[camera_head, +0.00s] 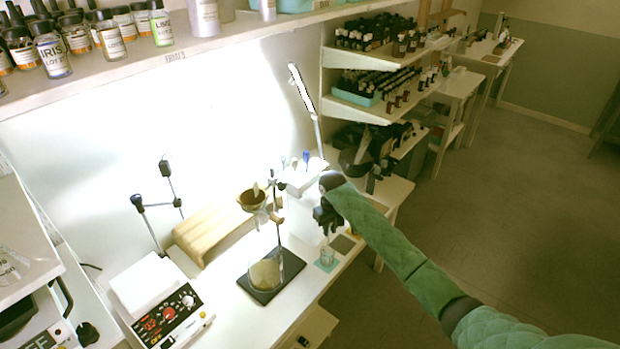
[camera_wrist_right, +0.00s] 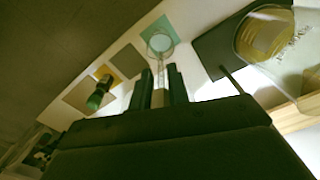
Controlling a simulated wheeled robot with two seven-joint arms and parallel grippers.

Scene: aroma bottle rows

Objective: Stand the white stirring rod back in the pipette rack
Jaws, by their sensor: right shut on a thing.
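My right gripper (camera_head: 325,215) is over the right part of the bench, just in front of the pipette rack. In the wrist view its two dark fingers (camera_wrist_right: 161,88) are shut on a pale, narrow thing, which looks like the white stirring rod (camera_wrist_right: 160,97). The rod cannot be made out in the head view, and its lower end is unclear. The white pipette rack (camera_head: 303,181) stands near the wall, with a few blue-topped and clear pipettes upright in it. My left gripper is not in view.
A stand holds a funnel (camera_head: 252,199) above a glass vessel (camera_head: 265,273). A hotplate (camera_head: 165,318) is at left. A lamp arm (camera_head: 302,90) rises behind the rack.

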